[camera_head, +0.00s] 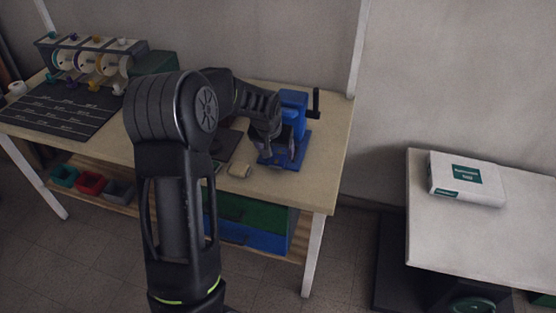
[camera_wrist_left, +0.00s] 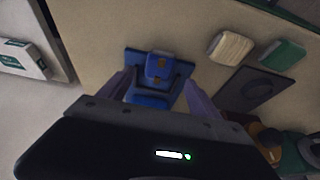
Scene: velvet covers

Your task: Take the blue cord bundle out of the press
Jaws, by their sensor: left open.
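The blue press (camera_head: 297,150) stands at the right end of the workbench, with a dark crank handle on its right. In the left wrist view the press (camera_wrist_left: 135,58) lies straight ahead, its blue block carrying two small brown marks. I cannot pick out the blue cord bundle from the blue press; it may be hidden. My left gripper (camera_head: 268,142) is over the front left of the press. In the left wrist view its open fingers (camera_wrist_left: 157,90) stand either side of the blue parts, with no clear grasp. My right gripper is out of view.
A cream bundle (camera_head: 240,170) and a green bundle (camera_wrist_left: 283,55) lie beside the press, near a dark plate (camera_wrist_left: 243,92). A black mat (camera_head: 60,110) and a spool rack (camera_head: 90,62) are at left. A white box (camera_head: 466,178) lies on a separate table.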

